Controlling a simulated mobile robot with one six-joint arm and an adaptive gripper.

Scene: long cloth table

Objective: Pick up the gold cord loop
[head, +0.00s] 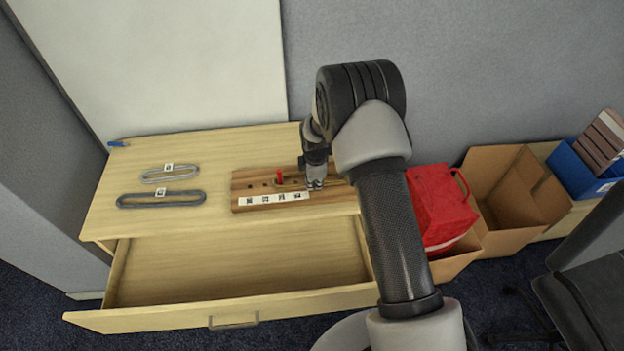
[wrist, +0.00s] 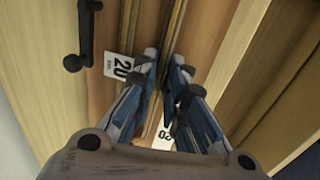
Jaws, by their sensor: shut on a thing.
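The gold cord loop (head: 335,183) lies over the wooden peg board (head: 243,187), running from near the red peg (head: 280,176) towards the right, past my gripper. In the wrist view its gold strands (wrist: 178,30) run lengthwise between the fingers. My gripper (head: 316,184) is low over the board and shut on the cord loop; the wrist view shows its blue-grey fingertips (wrist: 162,68) close together around the strands. My arm hides the loop's right end in the head view.
Two grey loops, a lighter one (head: 170,174) and a darker one (head: 160,199), lie left on the wooden chest top (head: 215,150). Its front drawer (head: 235,270) is pulled out and empty. A red bag (head: 440,205) and cardboard boxes (head: 515,188) stand right.

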